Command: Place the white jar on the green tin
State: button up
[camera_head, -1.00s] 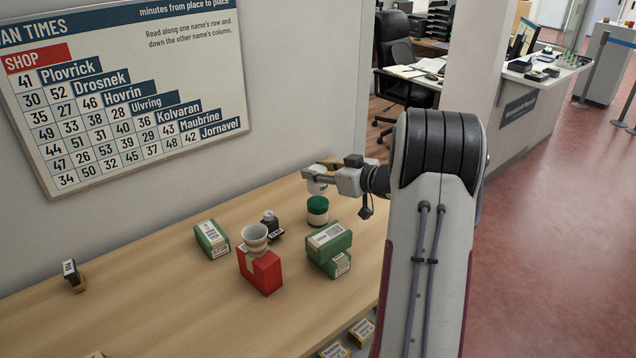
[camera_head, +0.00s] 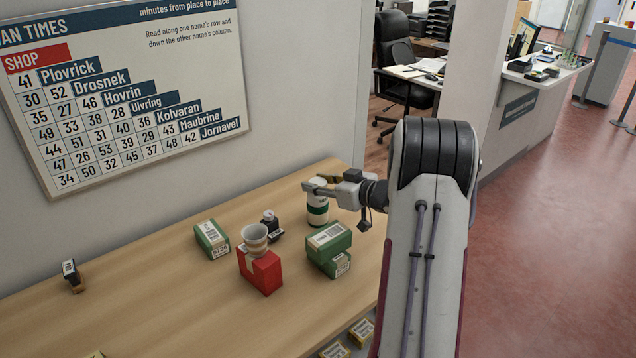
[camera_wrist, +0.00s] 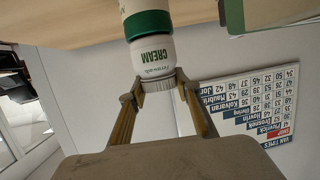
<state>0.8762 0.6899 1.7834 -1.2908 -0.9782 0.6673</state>
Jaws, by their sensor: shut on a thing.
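The white jar (camera_head: 317,197), labelled CREAM, is upright in my gripper (camera_head: 316,187). In the wrist view the jar (camera_wrist: 153,57) appears upside down, and both fingers (camera_wrist: 157,88) close around its ribbed cap end. The green tin (camera_head: 318,217) stands on the counter directly under the jar. In the wrist view the tin's green band (camera_wrist: 147,24) meets the jar's base with no visible gap. I cannot tell whether the tin bears the jar's weight. The jar looks roughly centred over the tin.
Stacked green boxes (camera_head: 329,246) stand just in front of the tin. A red box (camera_head: 263,274) with a striped cup (camera_head: 255,239) on it, a stamp (camera_head: 271,224) and another green box (camera_head: 211,240) are to the left.

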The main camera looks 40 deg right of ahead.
jog(key=o, duration=1.2)
jog(key=shift+r, duration=0.1)
jog(key=shift+s+d+r, duration=0.15)
jog(key=shift+s+r, duration=0.05)
jog(key=shift+s, duration=0.25)
jog(key=v, duration=1.1)
jog(key=shift+w+r, duration=0.1)
jog(key=shift+r, duration=0.05)
